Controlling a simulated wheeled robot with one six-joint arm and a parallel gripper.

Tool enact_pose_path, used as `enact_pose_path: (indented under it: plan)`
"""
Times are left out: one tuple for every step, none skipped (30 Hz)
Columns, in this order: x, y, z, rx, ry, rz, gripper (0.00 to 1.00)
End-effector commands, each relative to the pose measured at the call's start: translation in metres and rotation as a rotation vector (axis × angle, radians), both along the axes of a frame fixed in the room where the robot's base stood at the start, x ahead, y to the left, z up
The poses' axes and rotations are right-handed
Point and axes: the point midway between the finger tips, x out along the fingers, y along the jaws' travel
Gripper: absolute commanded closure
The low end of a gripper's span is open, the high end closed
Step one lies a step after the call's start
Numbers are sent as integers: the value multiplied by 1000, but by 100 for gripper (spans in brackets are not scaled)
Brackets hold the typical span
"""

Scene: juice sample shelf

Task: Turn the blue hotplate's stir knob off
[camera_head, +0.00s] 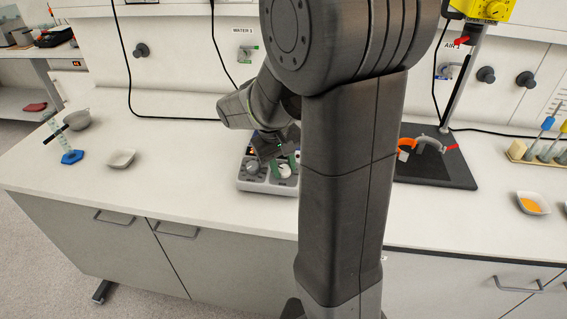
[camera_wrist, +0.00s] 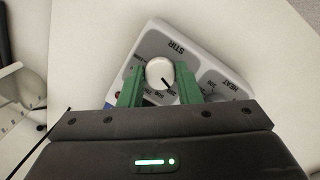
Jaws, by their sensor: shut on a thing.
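The hotplate (camera_head: 264,187) sits on the white bench, partly hidden behind my arm in the head view. Its grey-white front panel, marked STIR and HEAT, also shows in the wrist view (camera_wrist: 152,45). The white round stir knob (camera_wrist: 160,71) has a dark pointer line aimed to the lower right in that view. My gripper (camera_wrist: 160,77) has its green fingers on both sides of the stir knob and is shut on it. In the head view my gripper (camera_head: 284,159) reaches down over the panel.
A black stand base (camera_head: 440,170) is right of my arm. A dish of orange powder (camera_head: 533,204) lies farther right.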

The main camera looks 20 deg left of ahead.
Motion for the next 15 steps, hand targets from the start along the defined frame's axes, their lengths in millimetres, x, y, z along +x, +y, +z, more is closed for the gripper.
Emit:
enact_pose_path:
  plan:
    - [0, 1, 1, -11, -4, 40, 92]
    - [0, 1, 1, -17, -5, 61, 92]
    - [0, 1, 1, -27, -8, 91, 92]
    - [0, 1, 1, -35, -9, 112, 92]
    - [0, 1, 0, -41, -11, 131, 92]
    - [-1, 1, 0, -49, -13, 156, 92]
    - [-1, 1, 0, -54, -14, 175, 92]
    - [-1, 1, 0, -59, -15, 190, 92]
    - [-1, 1, 0, -66, -17, 212, 92]
    - [-1, 1, 0, -71, -18, 226, 92]
    - [-1, 1, 0, -74, -18, 239, 92]
    - [-1, 1, 0, -79, -21, 256, 92]
    - [-1, 1, 0, -82, -22, 265, 92]
    - [-1, 1, 0, -85, -22, 275, 92]
    - [-1, 1, 0, -89, -23, 287, 92]
